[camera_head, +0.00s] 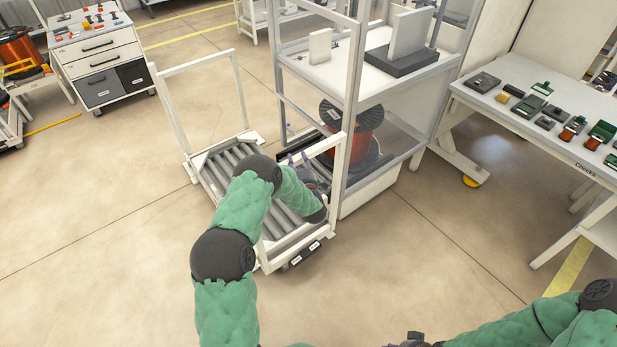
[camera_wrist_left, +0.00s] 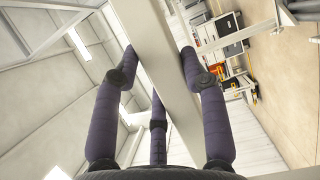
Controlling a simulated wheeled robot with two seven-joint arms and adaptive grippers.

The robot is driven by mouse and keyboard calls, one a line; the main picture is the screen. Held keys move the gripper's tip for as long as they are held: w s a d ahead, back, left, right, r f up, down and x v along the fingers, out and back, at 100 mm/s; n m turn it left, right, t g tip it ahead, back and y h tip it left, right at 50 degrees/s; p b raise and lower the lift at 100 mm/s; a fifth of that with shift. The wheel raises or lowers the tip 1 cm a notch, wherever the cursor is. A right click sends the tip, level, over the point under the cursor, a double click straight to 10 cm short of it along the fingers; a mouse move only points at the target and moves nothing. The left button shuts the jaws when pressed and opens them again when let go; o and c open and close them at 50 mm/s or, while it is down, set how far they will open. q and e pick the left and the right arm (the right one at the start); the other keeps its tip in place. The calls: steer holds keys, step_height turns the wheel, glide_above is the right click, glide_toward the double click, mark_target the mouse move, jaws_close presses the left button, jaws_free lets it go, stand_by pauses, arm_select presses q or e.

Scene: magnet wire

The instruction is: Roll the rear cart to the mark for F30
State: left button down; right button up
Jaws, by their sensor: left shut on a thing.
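A white-framed cart (camera_head: 220,165) with grey rollers on its deck stands beside a tall rack. It has an upright hoop at its far end and another at its near right end. My left gripper (camera_head: 305,160) reaches over the deck to the near right hoop and is shut on its white bar. In the left wrist view the bar (camera_wrist_left: 163,70) runs between the dark fingers (camera_wrist_left: 160,55). My right gripper (camera_head: 415,341) shows only as a dark bit at the bottom edge, so its fingers are hidden. I cannot make out a mark labelled F30.
The tall rack (camera_head: 345,100) holding a copper wire spool (camera_head: 352,132) stands close against the cart's right side. A checks table (camera_head: 560,140) with small parts is at right, a drawer cabinet (camera_head: 100,60) at back left. The floor left of the cart is clear.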

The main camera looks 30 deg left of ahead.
arm_select(q)
steer(key=w+a+b, duration=0.4)
steer(key=a+b, duration=0.1)
steer(key=a, duration=0.4)
steer(key=shift+a+r, duration=0.25)
steer(key=shift+a, duration=0.1)
steer(key=c, duration=0.7)
jaws_free()
steer(key=shift+a, duration=0.15)
steer(key=shift+f, duration=0.15)
